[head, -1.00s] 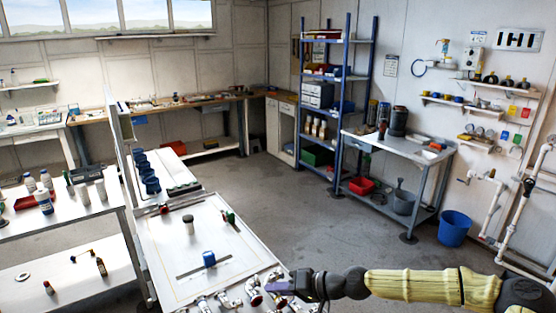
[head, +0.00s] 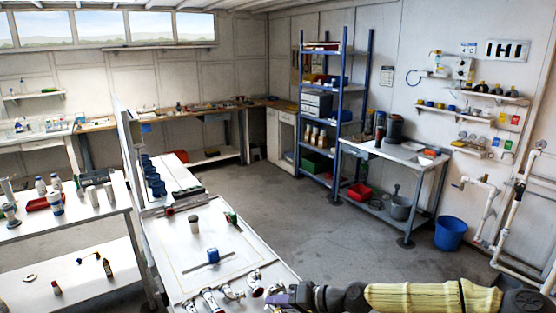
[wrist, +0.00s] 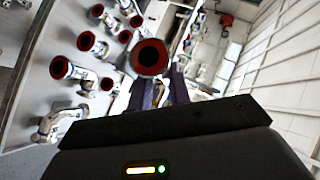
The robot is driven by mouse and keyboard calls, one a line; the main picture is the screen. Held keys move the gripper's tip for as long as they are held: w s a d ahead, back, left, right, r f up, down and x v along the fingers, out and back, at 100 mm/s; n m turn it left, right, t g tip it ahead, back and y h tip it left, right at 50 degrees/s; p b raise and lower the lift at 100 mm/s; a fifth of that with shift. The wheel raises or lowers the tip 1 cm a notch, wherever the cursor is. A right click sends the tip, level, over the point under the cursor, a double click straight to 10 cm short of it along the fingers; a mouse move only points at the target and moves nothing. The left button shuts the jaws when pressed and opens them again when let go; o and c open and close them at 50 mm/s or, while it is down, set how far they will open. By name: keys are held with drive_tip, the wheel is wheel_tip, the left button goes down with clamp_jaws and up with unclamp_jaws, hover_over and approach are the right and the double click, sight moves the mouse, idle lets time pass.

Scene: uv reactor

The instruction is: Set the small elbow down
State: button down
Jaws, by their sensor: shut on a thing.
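The small elbow (wrist: 150,58), a pale fitting with a red ring around a dark opening, is at the tips of my gripper (wrist: 160,88) in the wrist view. My gripper's purple fingers are shut on it, and its opening faces the camera. In the head view my gripper (head: 279,299) is at the bottom, over the right front edge of the white bench (head: 176,225). The held elbow is hard to make out there. Whether it touches the bench cannot be told.
Several similar red-ringed fittings (wrist: 60,67) stand close by on the bench; they also show in the head view (head: 233,291).

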drive_tip(key=w+d+f+m+t+h, duration=0.2)
drive_tip(key=d+f+m+t+h, duration=0.15)
drive_tip(key=f, duration=0.25)
drive_tip(key=w+d+f+m+t+h, duration=0.1)
drive_tip(key=d+f+m+t+h, duration=0.1)
drive_tip(key=f+m+t, duration=0.35)
drive_tip(key=s+d+f+m+h+b, duration=0.1)
drive_tip(key=s+d+f+m+h, duration=0.1)
drive_tip(key=f, duration=0.5)
drive_tip(key=s+d+f+m+h+b, duration=0.2)
drive_tip(key=s+d+f+m+h, duration=0.1)
drive_tip(key=d+f, duration=0.4)
drive_tip(key=shift+s+d+f+h, duration=0.15)
drive_tip(key=shift+s+d+h, duration=0.15)
drive_tip(key=shift+s+h, duration=0.65)
drive_tip(key=shift+w, duration=0.3)
idle(0.8)
idle(0.4)
